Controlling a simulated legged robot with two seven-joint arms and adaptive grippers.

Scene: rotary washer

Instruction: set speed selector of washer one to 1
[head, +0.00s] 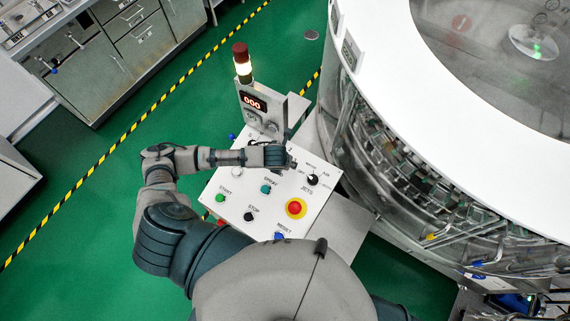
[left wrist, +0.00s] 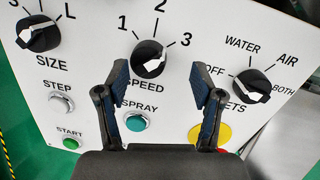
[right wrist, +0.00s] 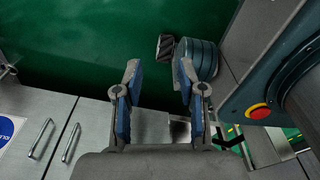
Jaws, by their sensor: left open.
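The control panel (head: 235,185) of the washer lies under my left arm. In the left wrist view the black SPEED selector (left wrist: 149,59) sits between and just beyond my open left fingertips (left wrist: 160,85). In the head view my left gripper (head: 285,160) hangs over the upper part of the panel and hides the SPEED selector. My right gripper (right wrist: 160,80) is open and empty, away from the panel.
The SIZE selector (left wrist: 38,34) is left of SPEED and the JETS selector (left wrist: 252,86) is right. The teal SPRAY button (left wrist: 136,121) is below it. A red emergency button (head: 295,208) is on the panel. The big round washer (head: 400,80) stands to the right.

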